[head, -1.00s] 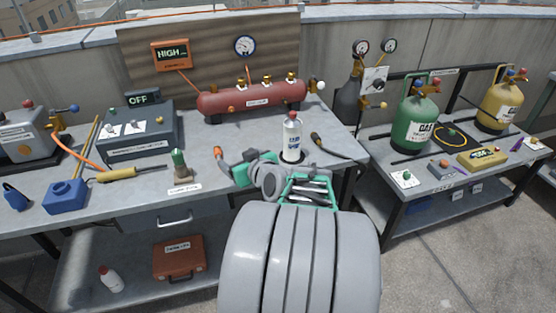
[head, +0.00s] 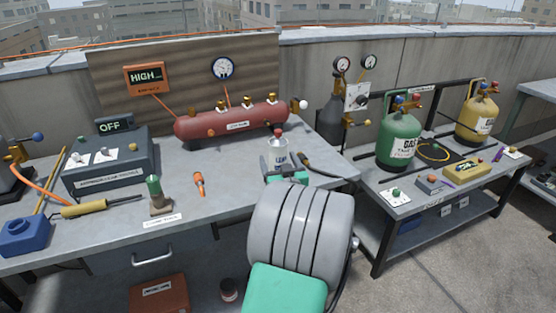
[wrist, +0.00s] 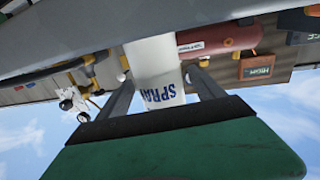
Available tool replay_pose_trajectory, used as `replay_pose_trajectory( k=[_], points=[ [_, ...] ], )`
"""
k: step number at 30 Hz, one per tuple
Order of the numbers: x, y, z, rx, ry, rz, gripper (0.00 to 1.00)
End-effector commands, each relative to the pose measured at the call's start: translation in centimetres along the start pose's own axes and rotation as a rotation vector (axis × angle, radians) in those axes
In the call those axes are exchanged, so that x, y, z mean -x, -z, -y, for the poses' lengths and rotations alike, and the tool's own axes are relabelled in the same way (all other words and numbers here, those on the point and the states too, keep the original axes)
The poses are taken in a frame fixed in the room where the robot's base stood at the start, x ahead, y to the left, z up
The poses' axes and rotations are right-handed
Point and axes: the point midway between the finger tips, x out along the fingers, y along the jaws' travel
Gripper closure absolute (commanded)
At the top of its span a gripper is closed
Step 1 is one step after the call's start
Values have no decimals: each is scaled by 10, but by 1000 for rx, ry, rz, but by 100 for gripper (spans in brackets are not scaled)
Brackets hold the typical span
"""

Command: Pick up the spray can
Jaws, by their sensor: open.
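The spray can (head: 280,154) is white with a red top and stands upright on the near workbench, near its right end. My gripper (head: 281,170) is low in front of it, and hides its lower part in the head view. In the wrist view, which looks upside down, the white can (wrist: 155,72) with blue "SPRAY" lettering shows between the two grey fingers of my gripper (wrist: 163,92). The fingers are apart, one on each side of the can. I cannot tell whether either touches it.
The red tank (head: 232,120) with brass valves lies just behind the can. A black-handled torch (head: 318,165) with a hose lies right of it. An orange-handled tool (head: 199,184) lies to the left. The green gas cylinder (head: 400,140) stands on the right bench.

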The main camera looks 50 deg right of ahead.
Motion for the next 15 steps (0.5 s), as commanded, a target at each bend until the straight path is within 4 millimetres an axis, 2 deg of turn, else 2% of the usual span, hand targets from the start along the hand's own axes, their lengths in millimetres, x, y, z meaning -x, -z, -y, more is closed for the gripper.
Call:
replay_pose_trajectory(
  k=[2, 15],
  points=[
    [0, 0, 0, 0, 1, 0, 23],
    [0, 0, 1, 0, 3, 0, 59]
  ],
)
